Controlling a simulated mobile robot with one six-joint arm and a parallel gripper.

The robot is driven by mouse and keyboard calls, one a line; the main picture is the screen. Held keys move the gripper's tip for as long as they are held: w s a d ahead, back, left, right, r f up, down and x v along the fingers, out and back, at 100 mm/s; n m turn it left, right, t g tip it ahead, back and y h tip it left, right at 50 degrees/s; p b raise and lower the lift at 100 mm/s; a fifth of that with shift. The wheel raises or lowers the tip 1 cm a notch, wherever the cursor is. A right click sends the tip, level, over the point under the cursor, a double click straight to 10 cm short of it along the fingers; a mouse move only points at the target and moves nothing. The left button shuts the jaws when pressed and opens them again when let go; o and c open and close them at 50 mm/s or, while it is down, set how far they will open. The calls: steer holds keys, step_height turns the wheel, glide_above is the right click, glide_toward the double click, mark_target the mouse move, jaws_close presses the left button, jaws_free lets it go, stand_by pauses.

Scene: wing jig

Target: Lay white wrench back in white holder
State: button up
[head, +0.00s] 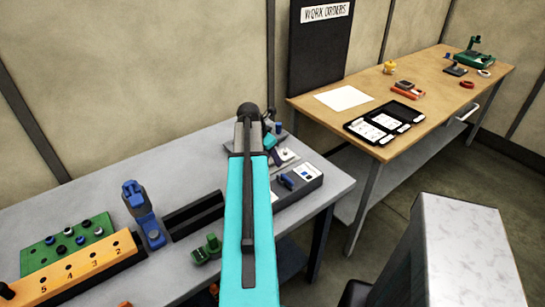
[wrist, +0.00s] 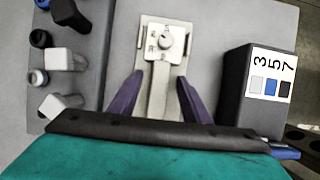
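In the wrist view, a pale holder plate (wrist: 149,24) lies on the grey table, with a white piece and a round knob on it. A long pale strip, seemingly the handle of the white wrench (wrist: 160,92), runs from it towards me. My gripper (wrist: 160,76) has its two purple fingers apart, one on each side of the strip, with grey table showing in the gaps. The strip's near end is hidden behind the dark edge of my gripper. In the head view, my arm hides most of this spot; a small pale part of the holder (head: 287,156) shows beyond it.
A dark box with a numbered label (wrist: 262,85) stands close on the right, and a grey rack with several pegs (wrist: 75,80) on the left. In the head view, a blue device (head: 143,212) and an orange numbered block (head: 85,265) stand left of my arm.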

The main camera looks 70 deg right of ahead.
steer(key=shift+r, duration=0.1)
steer(key=b+v, duration=0.2)
steer(key=v, duration=1.1)
steer(key=shift+a+r, duration=0.15)
steer(key=shift+r, duration=0.15)
stand_by(0.9)
